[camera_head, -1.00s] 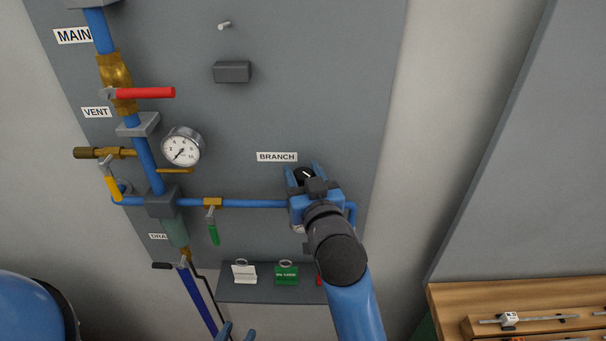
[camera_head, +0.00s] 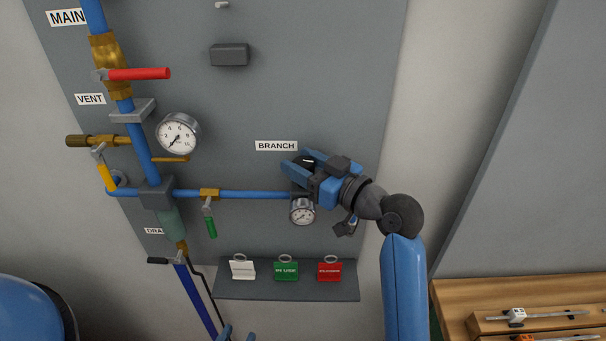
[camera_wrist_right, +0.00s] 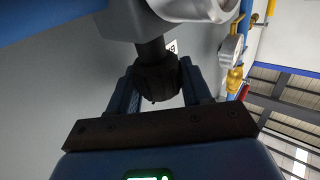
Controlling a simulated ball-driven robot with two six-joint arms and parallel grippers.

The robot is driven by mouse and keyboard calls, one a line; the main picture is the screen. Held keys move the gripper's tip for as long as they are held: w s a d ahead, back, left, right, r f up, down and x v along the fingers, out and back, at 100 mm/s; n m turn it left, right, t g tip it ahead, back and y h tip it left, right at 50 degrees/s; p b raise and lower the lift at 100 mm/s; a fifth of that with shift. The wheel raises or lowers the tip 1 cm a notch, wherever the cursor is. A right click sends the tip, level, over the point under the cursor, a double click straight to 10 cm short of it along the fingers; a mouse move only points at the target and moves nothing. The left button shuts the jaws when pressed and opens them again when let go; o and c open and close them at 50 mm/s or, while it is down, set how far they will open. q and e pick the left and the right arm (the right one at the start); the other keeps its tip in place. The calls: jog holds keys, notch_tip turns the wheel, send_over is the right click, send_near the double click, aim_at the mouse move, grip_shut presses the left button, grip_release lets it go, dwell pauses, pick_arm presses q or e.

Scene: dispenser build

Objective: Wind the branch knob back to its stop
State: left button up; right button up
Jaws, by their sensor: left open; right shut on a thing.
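The branch knob (camera_head: 304,163) is black with a white mark and sits just below the BRANCH label (camera_head: 276,146). My right gripper (camera_head: 303,166) is shut on it, coming in from the right with the wrist turned. In the right wrist view the dark ribbed knob (camera_wrist_right: 157,78) stands between the two blue fingers of my right gripper (camera_wrist_right: 160,85), on a stem under a grey body (camera_wrist_right: 180,12). A small gauge (camera_head: 302,211) shows just below the knob.
The blue branch pipe (camera_head: 255,195) runs left to a green-handled valve (camera_head: 210,225). A larger gauge (camera_head: 178,133), red lever (camera_head: 140,74) and yellow lever (camera_head: 105,176) are further left. A shelf (camera_head: 240,291) holds white, green and red tags. A wooden bench (camera_head: 455,294) stands lower right.

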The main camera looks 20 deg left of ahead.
jog(key=shift+f+n+g+y+b, duration=0.1)
jog(key=shift+n+g+y+b, duration=0.6)
jog(key=shift+n+g+b, duration=1.2)
jog(key=shift+m+g, duration=0.3)
jog(key=shift+m, duration=0.1)
jog(key=o, duration=0.9)
jog(key=shift+o, duration=0.2)
jog(key=shift+p, duration=0.3)
